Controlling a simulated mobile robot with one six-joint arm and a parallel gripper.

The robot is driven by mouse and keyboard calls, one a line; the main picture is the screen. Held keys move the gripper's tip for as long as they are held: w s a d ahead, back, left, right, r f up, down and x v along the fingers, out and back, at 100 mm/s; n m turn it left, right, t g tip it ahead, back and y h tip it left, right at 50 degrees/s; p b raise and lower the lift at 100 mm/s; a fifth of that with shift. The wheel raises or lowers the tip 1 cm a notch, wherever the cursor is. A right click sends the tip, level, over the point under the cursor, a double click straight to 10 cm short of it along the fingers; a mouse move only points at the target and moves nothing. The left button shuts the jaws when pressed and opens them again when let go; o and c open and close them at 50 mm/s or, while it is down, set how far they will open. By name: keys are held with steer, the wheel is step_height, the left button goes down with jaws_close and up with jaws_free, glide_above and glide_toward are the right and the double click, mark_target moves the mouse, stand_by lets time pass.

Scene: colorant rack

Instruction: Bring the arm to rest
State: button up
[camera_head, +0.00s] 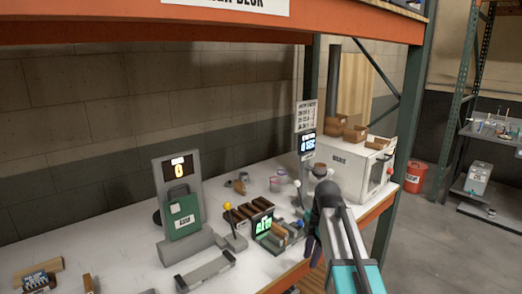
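My arm (345,240) rises from the lower right, with teal and grey links and a dark joint at its top. My gripper (312,247) appears as a dark shape hanging below that joint, in front of the workbench's (110,247) front edge. It is small and partly overlapped by my arm. I cannot tell whether its fingers are open or shut, and I see nothing held in it.
A green-fronted device (183,215) stands on the bench. Near my gripper are a dark slotted rack (249,214), a green-lit unit (264,225) and a post with a display (307,143). A white box machine (345,165) stands behind. Open floor lies right, with a red bucket (415,177).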

steer(key=s+f+m+g, duration=0.2)
steer(key=s+f+m, duration=0.45)
steer(key=f, duration=0.85)
steer(key=s+f+m+g, duration=0.1)
steer(key=s+f+m, duration=0.3)
steer(key=s+f, duration=0.8)
steer(key=s+f+m+g+h, duration=0.1)
steer(key=s+f+m+g, duration=0.2)
steer(key=s+f+m, duration=0.7)
steer(key=s+f, duration=0.9)
steer(key=s, duration=0.3)
steer(key=shift+s+d+f, duration=0.2)
steer(key=shift+s+f, duration=0.05)
steer(key=shift+m, duration=0.25)
